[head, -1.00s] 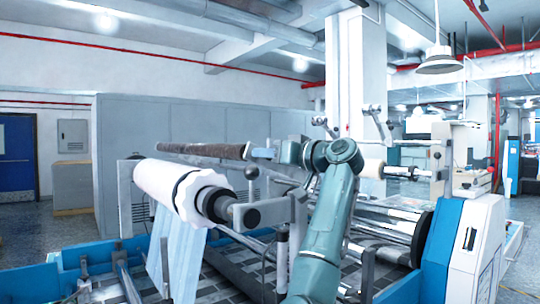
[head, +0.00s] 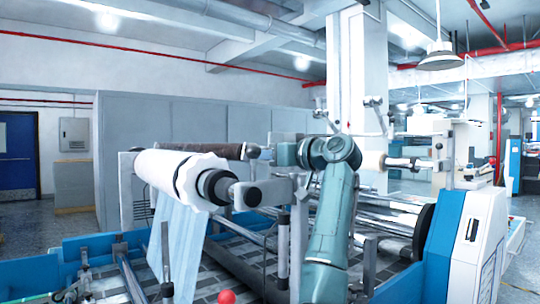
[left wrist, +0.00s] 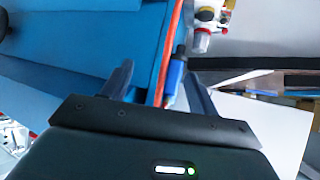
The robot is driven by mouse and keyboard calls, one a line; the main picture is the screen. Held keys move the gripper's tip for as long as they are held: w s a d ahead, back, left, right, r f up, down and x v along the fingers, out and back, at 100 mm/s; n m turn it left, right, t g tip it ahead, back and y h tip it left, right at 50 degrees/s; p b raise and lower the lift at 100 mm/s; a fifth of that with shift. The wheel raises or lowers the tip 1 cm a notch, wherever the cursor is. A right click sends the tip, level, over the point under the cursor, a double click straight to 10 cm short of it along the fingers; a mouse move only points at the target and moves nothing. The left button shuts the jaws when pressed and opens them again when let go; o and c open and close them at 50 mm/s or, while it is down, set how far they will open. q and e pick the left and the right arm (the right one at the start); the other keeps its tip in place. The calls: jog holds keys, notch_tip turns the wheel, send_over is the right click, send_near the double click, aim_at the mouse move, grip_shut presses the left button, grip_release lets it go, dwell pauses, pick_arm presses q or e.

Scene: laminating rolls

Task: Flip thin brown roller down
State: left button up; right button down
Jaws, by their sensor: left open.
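The thin brown roller (head: 228,151) lies near level behind the thick white roll (head: 165,170), which hides part of its lower left side. A teal arm of mine rises at the centre of the head view, and its bent part reaches left close to the brown roller's right end. No gripper fingers can be made out there. In the left wrist view my left gripper (left wrist: 162,88) is open, its two dark fingers apart. A blue cylindrical part (left wrist: 175,76) shows between the fingers; I cannot tell its distance. The brown roller is not recognisable in that view.
A light blue sheet (head: 180,245) hangs from that roll. The blue and white machine housing (head: 470,240) is at right. A red ball (head: 226,297) shows at the bottom edge.

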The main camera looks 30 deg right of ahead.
notch_tip(320, 180, down, 2)
jog(key=shift+a+n+b, duration=0.1)
jog(key=shift+n+b, duration=0.2)
jog(key=shift+b, duration=0.05)
jog(key=c, duration=1.1)
grip_release()
jog(key=shift+r, duration=0.1)
jog(key=shift+c, duration=0.2)
pick_arm(q)
jog(key=shift+d+r, duration=0.15)
jog(key=shift+d, duration=0.25)
jog(key=shift+w, duration=0.1)
pick_arm(e)
jog(key=shift+s, duration=0.15)
jog(key=shift+s, duration=0.3)
pick_arm(q)
jog(key=b, duration=0.2)
jog(key=d+h+b, duration=0.1)
jog(key=shift+w+d+f+m+t+b, duration=0.2)
jog(key=shift+f+m+t+b, duration=0.1)
jog(key=shift+f+t+b, duration=0.1)
pick_arm(e)
jog(key=v, duration=1.2)
jog(key=shift+s, duration=0.2)
